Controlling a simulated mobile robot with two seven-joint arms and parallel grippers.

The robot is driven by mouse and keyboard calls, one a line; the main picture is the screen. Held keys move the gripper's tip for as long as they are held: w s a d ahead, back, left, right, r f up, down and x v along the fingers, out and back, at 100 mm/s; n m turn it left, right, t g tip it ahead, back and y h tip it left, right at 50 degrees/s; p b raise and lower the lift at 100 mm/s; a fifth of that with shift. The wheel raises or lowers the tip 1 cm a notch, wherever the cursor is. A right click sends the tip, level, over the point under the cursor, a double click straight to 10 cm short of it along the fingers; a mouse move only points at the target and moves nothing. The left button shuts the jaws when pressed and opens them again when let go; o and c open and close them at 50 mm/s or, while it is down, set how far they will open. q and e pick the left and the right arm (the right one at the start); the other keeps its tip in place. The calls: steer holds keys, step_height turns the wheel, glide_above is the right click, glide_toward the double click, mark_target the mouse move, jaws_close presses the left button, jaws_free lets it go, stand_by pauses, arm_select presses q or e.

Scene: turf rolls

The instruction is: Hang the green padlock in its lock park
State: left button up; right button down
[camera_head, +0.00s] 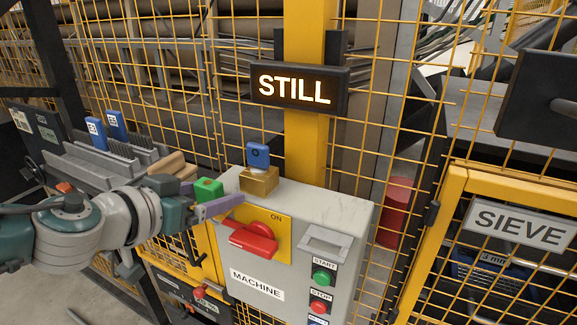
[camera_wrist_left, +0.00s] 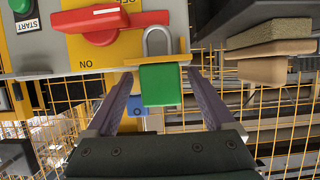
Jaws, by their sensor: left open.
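The green padlock (camera_head: 208,190) is at the left edge of the grey machine box (camera_head: 335,215). In the left wrist view the padlock's green body (camera_wrist_left: 160,86) and grey shackle (camera_wrist_left: 158,42) show, with a thin yellow strip (camera_wrist_left: 187,60) near where they meet. I cannot tell whether the shackle is hooked on that strip. My left gripper (camera_head: 212,200) is open, and in the left wrist view its fingers (camera_wrist_left: 163,92) stand on both sides of the padlock with small gaps. No lock park is clearly identifiable. My right gripper is out of view.
A red switch handle (camera_head: 253,240) sits on a yellow plate beside the padlock. A brass block with a blue-headed key (camera_head: 258,157) stands on the box top. A lit STILL sign (camera_head: 296,87) hangs above. Yellow mesh fencing closes off the back.

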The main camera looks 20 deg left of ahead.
arm_select(q)
steer(key=shift+c, duration=0.3)
jaws_close()
stand_by(0.4)
